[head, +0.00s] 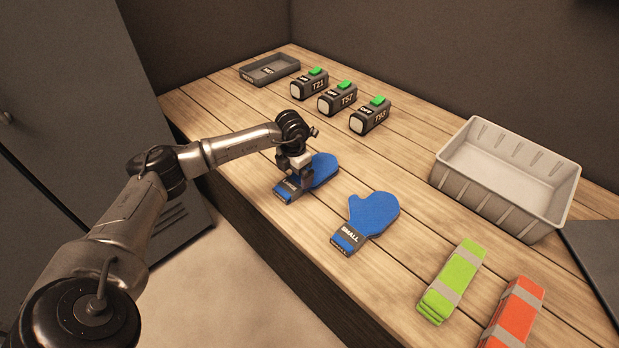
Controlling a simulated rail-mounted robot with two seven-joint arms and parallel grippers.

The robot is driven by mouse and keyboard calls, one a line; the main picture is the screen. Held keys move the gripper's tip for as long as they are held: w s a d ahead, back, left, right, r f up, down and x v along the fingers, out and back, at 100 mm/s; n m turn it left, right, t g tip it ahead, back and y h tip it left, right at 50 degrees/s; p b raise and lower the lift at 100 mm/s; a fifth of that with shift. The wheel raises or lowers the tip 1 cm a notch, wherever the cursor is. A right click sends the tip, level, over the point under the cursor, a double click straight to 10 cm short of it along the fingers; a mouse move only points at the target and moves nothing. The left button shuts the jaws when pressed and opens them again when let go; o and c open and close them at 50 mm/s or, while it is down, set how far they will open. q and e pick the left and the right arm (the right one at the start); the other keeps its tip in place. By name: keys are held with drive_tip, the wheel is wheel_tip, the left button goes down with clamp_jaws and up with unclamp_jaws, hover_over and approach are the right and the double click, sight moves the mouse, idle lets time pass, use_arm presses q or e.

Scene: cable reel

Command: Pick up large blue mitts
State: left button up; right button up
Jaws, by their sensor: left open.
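Two pairs of blue mitts lie on the wooden bench. The nearer one, the small mitts (374,213), has a dark cuff whose label reads SMALL. The other blue mitts (322,168) lie to its left, and the label on their dark cuff is too small and covered to read. My left gripper (299,180) is open, low over the cuff end of these left mitts, and hides part of them. I cannot tell whether its fingers touch the mitts. My right gripper is not in view.
Three dark boxes (338,100) with green tops stand at the back, beside a shallow dark tray (268,70). A grey bin (505,185) stands at the right. Folded green (452,282) and orange (513,315) striped items lie at the front right. The bench middle is clear.

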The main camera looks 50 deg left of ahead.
sight(294, 182)
use_arm(q)
drive_tip(key=shift+s+a+f+b, duration=0.1)
drive_tip(key=shift+a+f+b, duration=0.05)
drive_tip(key=shift+f+b, duration=1.15)
drive_tip(key=shift+s+a+f+b, duration=0.1)
drive_tip(key=shift+f+b, duration=0.65)
drive_tip(key=shift+f, duration=1)
drive_tip(key=shift+w, duration=0.1)
drive_tip(key=shift+c, duration=0.7)
drive_tip(key=shift+r, duration=0.1)
drive_tip(key=c, duration=0.9)
